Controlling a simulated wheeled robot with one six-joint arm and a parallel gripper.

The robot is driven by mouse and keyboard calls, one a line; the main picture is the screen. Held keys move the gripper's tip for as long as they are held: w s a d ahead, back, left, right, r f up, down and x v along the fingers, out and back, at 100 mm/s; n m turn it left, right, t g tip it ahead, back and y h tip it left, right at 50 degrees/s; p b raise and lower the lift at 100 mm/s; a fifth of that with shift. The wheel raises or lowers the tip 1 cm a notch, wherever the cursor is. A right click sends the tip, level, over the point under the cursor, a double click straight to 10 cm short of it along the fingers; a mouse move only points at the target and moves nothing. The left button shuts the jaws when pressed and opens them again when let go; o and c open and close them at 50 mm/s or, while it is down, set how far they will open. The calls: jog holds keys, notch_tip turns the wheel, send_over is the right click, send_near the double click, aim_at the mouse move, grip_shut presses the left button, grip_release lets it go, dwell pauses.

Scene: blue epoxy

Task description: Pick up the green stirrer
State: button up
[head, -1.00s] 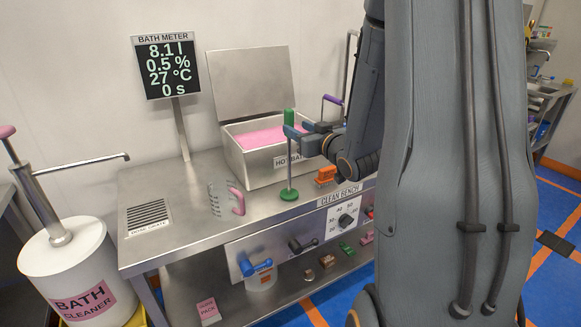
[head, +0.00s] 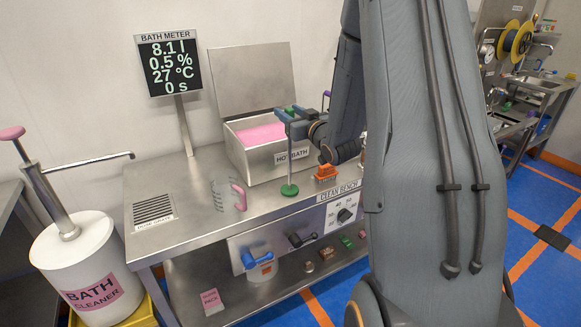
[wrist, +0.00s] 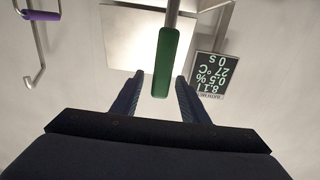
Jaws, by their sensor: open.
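The green stirrer (head: 289,189) stands upright on the steel bench, its green disc down and its thin rod rising in front of the hot bath. Its green handle is partly hidden by my gripper (head: 287,113) in the head view. In the wrist view, the green handle (wrist: 166,62) shows between the two open fingers of my gripper (wrist: 158,75). I see no finger clearly pressed on the handle.
The hot bath (head: 270,166), holding pink liquid, stands behind the stirrer with its lid up. An orange object (head: 326,172) is to the right, and a jug with a pink handle (head: 239,197) to the left. The bath meter (head: 170,65) stands at the back left.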

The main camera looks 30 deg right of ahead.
grip_shut()
jog(key=shift+r, duration=0.15)
